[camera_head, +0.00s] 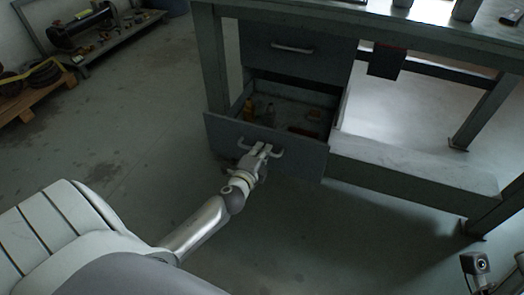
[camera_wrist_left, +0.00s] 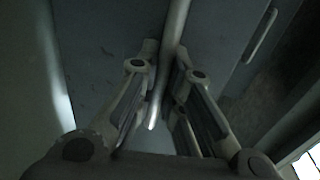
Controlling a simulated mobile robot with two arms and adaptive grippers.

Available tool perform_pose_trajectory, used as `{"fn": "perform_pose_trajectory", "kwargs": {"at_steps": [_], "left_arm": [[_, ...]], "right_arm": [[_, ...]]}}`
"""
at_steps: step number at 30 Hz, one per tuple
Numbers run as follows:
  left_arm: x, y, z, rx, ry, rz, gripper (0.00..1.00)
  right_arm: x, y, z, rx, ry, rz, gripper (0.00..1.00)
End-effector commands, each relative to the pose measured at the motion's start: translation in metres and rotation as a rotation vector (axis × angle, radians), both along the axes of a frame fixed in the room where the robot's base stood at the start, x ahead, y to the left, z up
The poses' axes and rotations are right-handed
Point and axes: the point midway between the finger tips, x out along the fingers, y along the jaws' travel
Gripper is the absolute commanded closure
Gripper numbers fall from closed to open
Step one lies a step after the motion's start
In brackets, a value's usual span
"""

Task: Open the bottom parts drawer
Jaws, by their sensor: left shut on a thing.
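The bottom parts drawer (camera_head: 222,136) is a dark grey drawer under the workbench, and it stands pulled out in the head view. In the left wrist view the handle (camera_wrist_left: 172,45) runs between the two fingers of my left gripper (camera_wrist_left: 160,100). In the head view, part of my right arm (camera_head: 478,265) shows at the lower right corner, but its fingers cannot be made out.
The closed upper drawer (camera_head: 310,62) with its own handle is above. The workbench (camera_head: 400,22) has legs at the right and a low grey shelf (camera_head: 410,170) beside the drawer. A wooden pallet (camera_head: 35,95) stands far left. The floor in front is clear.

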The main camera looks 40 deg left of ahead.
Motion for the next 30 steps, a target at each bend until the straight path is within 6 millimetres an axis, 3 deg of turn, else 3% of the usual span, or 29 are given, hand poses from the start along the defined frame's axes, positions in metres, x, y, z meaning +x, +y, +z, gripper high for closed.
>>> {"fn": "perform_pose_trajectory", "kwargs": {"at_steps": [1,6,17,22,30], "left_arm": [[0.000,0.000,-0.001,0.000,0.001,0.000,0.88],[0.000,0.000,-0.001,0.000,0.001,0.000,0.68],[-0.004,-0.001,0.000,0.000,0.001,0.000,0.68],[-0.024,-0.006,0.004,-0.001,0.003,-0.002,0.68],[-0.076,-0.019,0.014,-0.003,0.003,0.000,0.68]], "right_arm": [[0.000,0.000,0.000,0.000,0.000,0.000,0.60],[-0.001,0.000,0.001,0.000,-0.003,0.000,0.60],[0.000,0.000,0.000,-0.001,0.001,-0.001,0.60],[0.000,0.000,0.001,-0.001,0.000,0.000,0.60],[0.000,0.000,0.001,-0.001,-0.001,0.000,0.60]]}}
